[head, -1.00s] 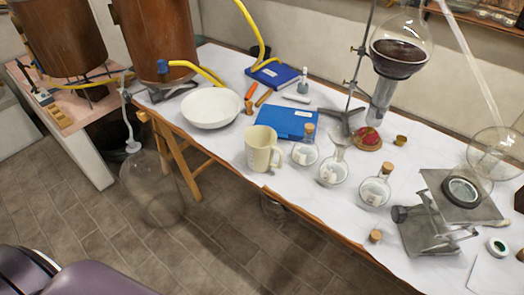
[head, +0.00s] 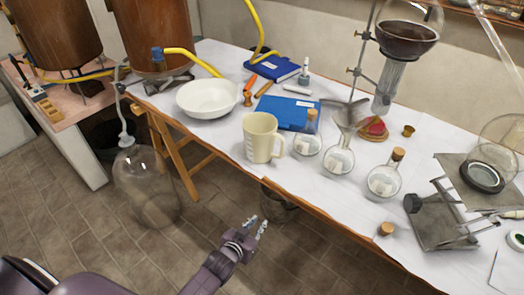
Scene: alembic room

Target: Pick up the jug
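The cream-coloured jug (head: 259,139) stands upright near the front edge of the white-topped table (head: 225,138), with its handle to the right. My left gripper (head: 257,224) is below and in front of the table edge in the picture, apart from the jug. Its two fingers are spread a little and nothing shows between them. My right gripper is out of view.
A white bowl (head: 207,98) is left of the jug, and a blue book (head: 286,112) lies behind it. A metal lab jack (head: 437,228) is farther right.

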